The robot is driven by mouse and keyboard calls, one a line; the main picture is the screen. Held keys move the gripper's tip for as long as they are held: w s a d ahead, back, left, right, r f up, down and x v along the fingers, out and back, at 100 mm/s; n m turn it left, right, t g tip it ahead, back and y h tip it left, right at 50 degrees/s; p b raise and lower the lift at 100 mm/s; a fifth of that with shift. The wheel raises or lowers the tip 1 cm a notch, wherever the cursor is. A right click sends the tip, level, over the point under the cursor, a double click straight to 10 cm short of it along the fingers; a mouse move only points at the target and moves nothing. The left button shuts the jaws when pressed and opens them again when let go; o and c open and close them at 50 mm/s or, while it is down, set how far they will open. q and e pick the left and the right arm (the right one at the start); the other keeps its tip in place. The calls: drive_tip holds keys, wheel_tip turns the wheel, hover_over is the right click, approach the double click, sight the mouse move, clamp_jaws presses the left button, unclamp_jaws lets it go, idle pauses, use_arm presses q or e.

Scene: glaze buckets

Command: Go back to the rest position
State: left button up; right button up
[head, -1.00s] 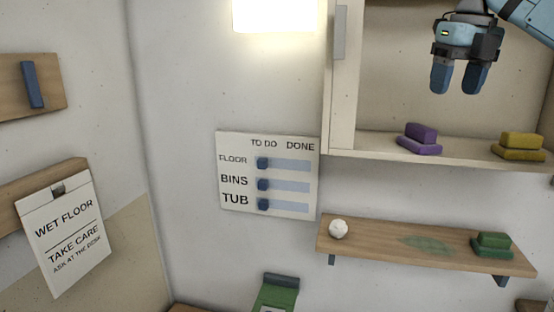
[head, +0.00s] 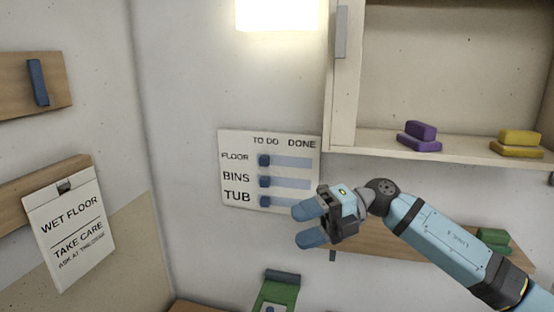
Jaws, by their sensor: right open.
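My right gripper (head: 310,224) is open and empty. It is in front of the wooden shelf, just below and right of the chart's lower right corner. Its two blue fingers point left, one above the other. My right arm comes in from the lower right and covers much of the shelf. My left gripper is not in view.
The to-do chart (head: 240,170) hangs on the wall, its sliders at the left. Purple (head: 419,137) and yellow (head: 516,143) blocks sit in the open cabinet (head: 470,151). A green block (head: 493,240) is on the wooden shelf (head: 385,246). A wet floor sign (head: 68,230) hangs left.

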drive_tip(key=s+d+f+m+t+h, duration=0.1)
drive_tip(key=s+d+f+m+t, duration=0.1)
drive_tip(key=f+m+t, duration=0.7)
drive_tip(key=s+d+f+m+t+h, duration=0.1)
drive_tip(key=s+d+f+m+t, duration=0.1)
drive_tip(key=f+m+t, duration=0.65)
drive_tip(key=s+d+f+m+t+h, duration=0.15)
drive_tip(key=f+m+t, duration=0.45)
drive_tip(key=m, duration=0.6)
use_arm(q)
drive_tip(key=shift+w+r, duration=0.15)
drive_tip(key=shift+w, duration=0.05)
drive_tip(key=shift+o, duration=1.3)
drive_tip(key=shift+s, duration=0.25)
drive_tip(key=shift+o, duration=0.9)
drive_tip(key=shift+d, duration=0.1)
use_arm(e)
drive_tip(key=s+d+f+m+g+h, duration=0.4)
drive_tip(key=s+d+f, duration=0.1)
drive_tip(key=s+f, duration=0.5)
drive_tip(key=s+d+f+m+g+h, duration=0.4)
drive_tip(key=s+f+h, duration=0.1)
drive_tip(key=s+f, duration=0.5)
wheel_tip(320, 180, down, 2)
drive_tip(key=shift+d+f, duration=0.1)
drive_tip(key=shift+d, duration=0.3)
